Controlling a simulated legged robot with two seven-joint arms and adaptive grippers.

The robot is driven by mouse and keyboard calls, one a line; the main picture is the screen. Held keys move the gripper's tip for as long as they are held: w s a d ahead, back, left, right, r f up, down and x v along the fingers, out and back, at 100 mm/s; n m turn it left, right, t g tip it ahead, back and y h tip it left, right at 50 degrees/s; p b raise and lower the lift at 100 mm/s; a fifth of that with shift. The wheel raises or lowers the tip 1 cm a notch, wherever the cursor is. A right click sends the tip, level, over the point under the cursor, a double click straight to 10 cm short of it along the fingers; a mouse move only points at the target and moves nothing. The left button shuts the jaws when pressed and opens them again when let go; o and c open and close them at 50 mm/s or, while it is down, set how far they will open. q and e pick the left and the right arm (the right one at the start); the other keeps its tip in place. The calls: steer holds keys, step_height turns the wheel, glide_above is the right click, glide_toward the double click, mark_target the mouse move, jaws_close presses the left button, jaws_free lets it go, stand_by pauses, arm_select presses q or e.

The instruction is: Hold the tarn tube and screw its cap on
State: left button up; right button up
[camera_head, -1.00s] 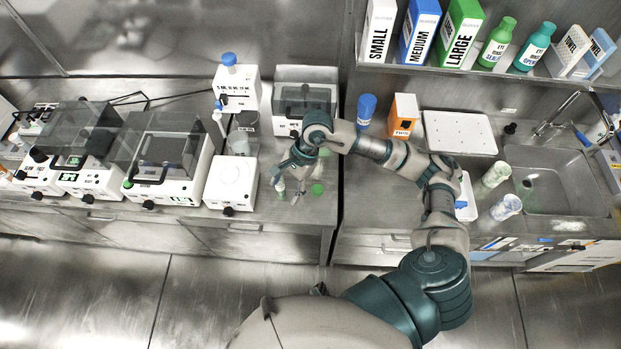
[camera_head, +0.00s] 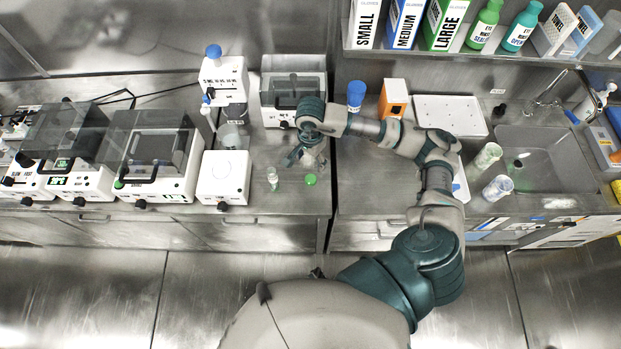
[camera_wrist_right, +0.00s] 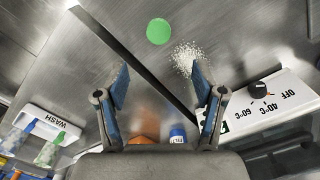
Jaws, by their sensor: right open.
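A small clear tube (camera_head: 272,178) with pale green-white contents appears to stand upright on the left bench in the head view; its label is too small to read. A green cap (camera_head: 310,180) lies on the bench to its right, apart from it. The cap also shows as a green disc in the right wrist view (camera_wrist_right: 159,31), beyond the fingertips. My right gripper (camera_head: 302,158) is above the bench behind the tube and cap, and its open fingers (camera_wrist_right: 160,75) hold nothing. My left gripper is not in view.
A heater with a temperature dial (camera_wrist_right: 262,90) stands behind. A white square device (camera_head: 224,178) stands left of the tube. A narrow gap (camera_wrist_right: 130,60) separates the benches. The bench front around tube and cap is clear.

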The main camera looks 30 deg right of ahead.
glide_above(312, 178)
step_height(312, 178, down, 6)
steer(key=shift+w+a+r, duration=0.1)
steer(key=shift+a+r, duration=0.05)
steer(key=shift+r, duration=0.1)
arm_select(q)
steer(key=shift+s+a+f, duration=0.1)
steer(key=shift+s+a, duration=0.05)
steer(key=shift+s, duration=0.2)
arm_select(e)
steer(key=shift+a+f, duration=0.1)
steer(key=shift+f, duration=0.05)
steer(key=shift+f, duration=0.1)
steer(key=f, duration=0.5)
steer(key=shift+d+p, duration=0.25)
steer(key=shift+p, duration=0.15)
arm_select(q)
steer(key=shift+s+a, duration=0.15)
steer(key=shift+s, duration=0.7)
arm_select(e)
steer(key=c, duration=0.8)
